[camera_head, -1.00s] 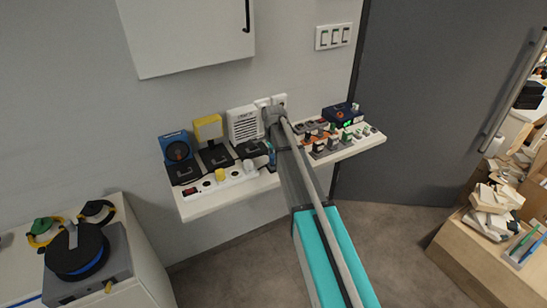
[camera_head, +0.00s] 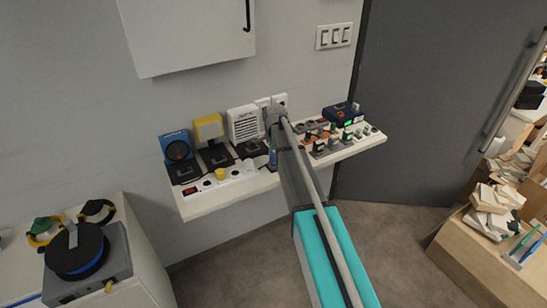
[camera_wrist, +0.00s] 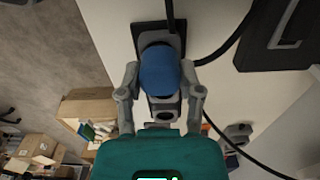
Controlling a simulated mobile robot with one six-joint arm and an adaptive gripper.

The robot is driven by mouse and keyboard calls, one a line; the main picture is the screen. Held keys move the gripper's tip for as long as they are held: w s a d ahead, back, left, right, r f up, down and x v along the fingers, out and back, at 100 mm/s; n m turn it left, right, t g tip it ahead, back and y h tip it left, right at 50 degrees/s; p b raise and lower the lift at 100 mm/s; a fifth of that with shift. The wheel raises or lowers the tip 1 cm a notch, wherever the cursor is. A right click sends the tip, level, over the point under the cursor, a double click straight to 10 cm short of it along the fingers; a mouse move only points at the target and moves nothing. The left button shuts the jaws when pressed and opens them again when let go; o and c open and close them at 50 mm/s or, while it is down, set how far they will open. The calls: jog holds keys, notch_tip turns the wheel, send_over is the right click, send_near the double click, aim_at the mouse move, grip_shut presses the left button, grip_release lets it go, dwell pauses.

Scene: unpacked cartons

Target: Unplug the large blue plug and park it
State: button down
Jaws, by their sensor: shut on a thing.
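The large blue plug (camera_wrist: 159,72) is between the two grey fingers of my gripper (camera_wrist: 161,80) in the wrist view. The fingers are shut on its sides. Behind the plug is a dark grey block (camera_wrist: 150,38), partly covered by it. A black cable runs upward there. I cannot tell whether the plug is seated in that block or apart from it. In the head view a sliver of blue (camera_head: 273,158) shows beside my arm at the shelf, and my arm hides the gripper's fingers.
A black cable (camera_wrist: 245,150) hangs nearby.

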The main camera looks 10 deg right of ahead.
jog(key=shift+f, duration=0.25)
dwell(0.4)
jog(key=shift+c, duration=0.9)
grip_release()
jog(key=shift+r, duration=0.15)
